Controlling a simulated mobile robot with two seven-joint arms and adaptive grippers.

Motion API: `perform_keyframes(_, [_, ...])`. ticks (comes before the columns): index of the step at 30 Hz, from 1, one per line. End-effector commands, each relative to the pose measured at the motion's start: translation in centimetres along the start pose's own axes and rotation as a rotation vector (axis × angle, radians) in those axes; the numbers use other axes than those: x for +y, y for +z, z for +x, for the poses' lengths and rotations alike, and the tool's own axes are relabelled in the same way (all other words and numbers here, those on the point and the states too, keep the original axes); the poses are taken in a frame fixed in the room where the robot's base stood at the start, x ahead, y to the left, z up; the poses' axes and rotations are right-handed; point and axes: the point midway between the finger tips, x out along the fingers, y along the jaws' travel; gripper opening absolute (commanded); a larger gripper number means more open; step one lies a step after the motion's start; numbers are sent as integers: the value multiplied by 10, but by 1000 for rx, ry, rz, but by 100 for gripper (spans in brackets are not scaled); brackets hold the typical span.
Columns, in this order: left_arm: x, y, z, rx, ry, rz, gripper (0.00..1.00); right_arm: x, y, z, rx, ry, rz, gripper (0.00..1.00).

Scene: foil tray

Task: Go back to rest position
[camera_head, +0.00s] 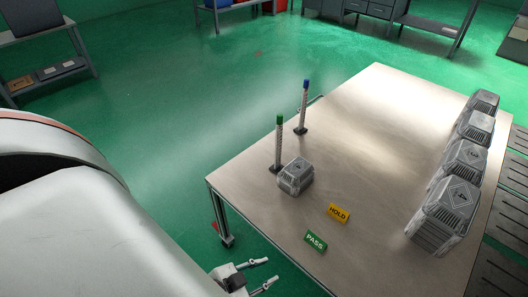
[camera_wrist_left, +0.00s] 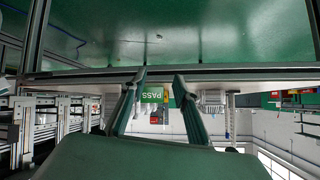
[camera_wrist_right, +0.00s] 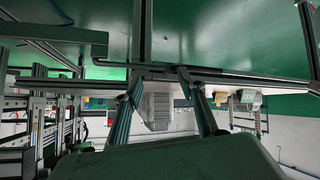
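My left gripper (camera_head: 272,270) shows at the bottom of the head view, beside and apart from the table's near edge. Its two fingers are spread with nothing between them. In the left wrist view (camera_wrist_left: 160,76) the fingers are also apart, with the green PASS sign (camera_wrist_left: 153,95) farther off beyond them. My right gripper (camera_wrist_right: 161,71) shows only in its own wrist view. Its fingers are apart, and a grey ribbed box (camera_wrist_right: 157,106) appears beyond them, not visibly gripped. The right gripper is outside the head view.
The metal table (camera_head: 355,130) carries a grey box (camera_head: 295,176), a green-topped post (camera_head: 279,140), a blue-topped post (camera_head: 303,108), HOLD (camera_head: 338,212) and PASS (camera_head: 315,242) signs. Several grey boxes (camera_head: 465,162) line its right side. Green floor (camera_head: 170,130) left of the table is clear.

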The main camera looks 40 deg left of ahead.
Motion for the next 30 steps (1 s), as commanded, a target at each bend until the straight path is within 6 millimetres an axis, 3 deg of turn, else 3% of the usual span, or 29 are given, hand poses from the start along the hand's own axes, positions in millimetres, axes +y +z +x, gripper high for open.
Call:
perform_keyframes(8, [0, -2, 0, 2, 1, 1, 30, -2, -2, 0, 2, 2, 11, 40])
perform_keyframes(14, [-5, -32, -12, 33, -3, -11, 30, 10, -45, -10, 55, 13, 12, 40])
perform_keyframes(20, [-2, -48, -29, 30, 10, -43, 30, 3, -50, -27, 35, -9, 44, 40])
perform_keyframes(30, [4, -42, -34, 11, 21, -63, 30, -3, -44, -33, 16, -20, 64, 40])
